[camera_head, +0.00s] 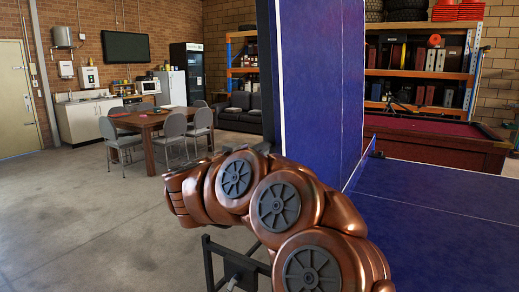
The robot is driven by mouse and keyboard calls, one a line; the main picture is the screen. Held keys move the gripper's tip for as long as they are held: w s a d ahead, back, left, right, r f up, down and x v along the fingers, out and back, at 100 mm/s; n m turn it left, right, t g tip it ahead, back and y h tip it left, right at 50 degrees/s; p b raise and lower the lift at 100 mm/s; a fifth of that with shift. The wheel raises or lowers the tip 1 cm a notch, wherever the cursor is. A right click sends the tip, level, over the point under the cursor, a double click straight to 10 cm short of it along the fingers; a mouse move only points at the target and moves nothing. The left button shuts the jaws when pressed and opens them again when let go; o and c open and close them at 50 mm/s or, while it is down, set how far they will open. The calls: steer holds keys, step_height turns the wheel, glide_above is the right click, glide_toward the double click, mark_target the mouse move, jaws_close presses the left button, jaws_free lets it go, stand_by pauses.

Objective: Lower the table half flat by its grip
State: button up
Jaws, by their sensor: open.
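The table half (318,80) is a blue table-tennis panel with white edge lines. It stands upright in the middle of the view, with a dark frame (266,60) along its left side. The other half (440,205) lies flat at the right, with a low net (366,158) at the join. My copper arm crosses in front of the upright half's lower part and hides some of it. My gripper's fingers do not show. A small dark part sits just above the arm by the panel's left edge; I cannot tell whether it is the grip.
A black metal frame (236,266) stands low in front, beside my arm. Open concrete floor (110,225) lies at the left. Farther back are a wooden table (150,119) with grey chairs, a dark sofa (240,112) and a red pool table (435,135) behind the flat half.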

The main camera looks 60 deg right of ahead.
steer(key=shift+w+d, duration=0.1)
steer(key=shift+d, duration=1.8)
jaws_close()
